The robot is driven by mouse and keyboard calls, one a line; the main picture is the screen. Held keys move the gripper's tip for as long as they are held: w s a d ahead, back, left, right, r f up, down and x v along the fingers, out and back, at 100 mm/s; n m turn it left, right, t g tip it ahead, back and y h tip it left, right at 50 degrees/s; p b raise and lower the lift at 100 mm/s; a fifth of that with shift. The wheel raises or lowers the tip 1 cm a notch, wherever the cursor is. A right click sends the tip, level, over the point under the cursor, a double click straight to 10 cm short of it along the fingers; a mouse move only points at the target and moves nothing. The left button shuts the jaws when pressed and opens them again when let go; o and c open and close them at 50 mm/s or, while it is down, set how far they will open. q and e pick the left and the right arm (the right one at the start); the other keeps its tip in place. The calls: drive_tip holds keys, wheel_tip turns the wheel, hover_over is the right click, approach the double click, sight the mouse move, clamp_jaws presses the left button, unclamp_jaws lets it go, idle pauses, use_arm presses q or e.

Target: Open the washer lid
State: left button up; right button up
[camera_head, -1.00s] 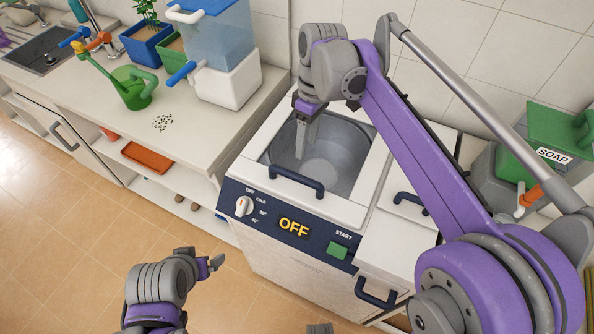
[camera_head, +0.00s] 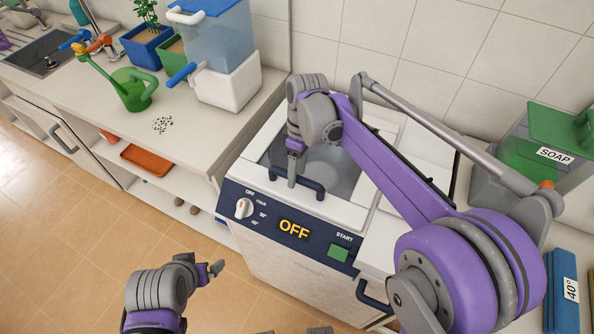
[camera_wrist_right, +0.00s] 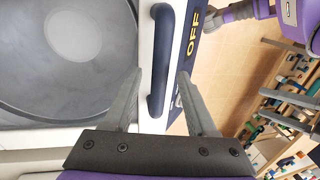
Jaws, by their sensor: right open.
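The washer (camera_head: 290,262) stands in the middle of the head view, its panel reading OFF. Its lid (camera_head: 340,205) lies flat and closed, white-framed with a clear window onto the grey drum. A dark blue bar handle (camera_head: 312,186) sits at the lid's front edge. My right gripper (camera_head: 292,184) points down at the handle's left part. In the right wrist view its open fingers stand on either side of the handle (camera_wrist_right: 161,60), with nothing gripped. My left gripper (camera_head: 216,268) is low in front of the washer, away from the lid; its finger gap is unclear.
A counter on the left holds a green watering can (camera_head: 132,90), a blue and white dispenser (camera_head: 222,70) and planters. A soap container (camera_head: 545,150) and a blue box marked 40° (camera_head: 567,290) are at right. The tiled floor in front is open.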

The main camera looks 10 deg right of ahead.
clamp_jaws()
idle(0.3)
idle(1.2)
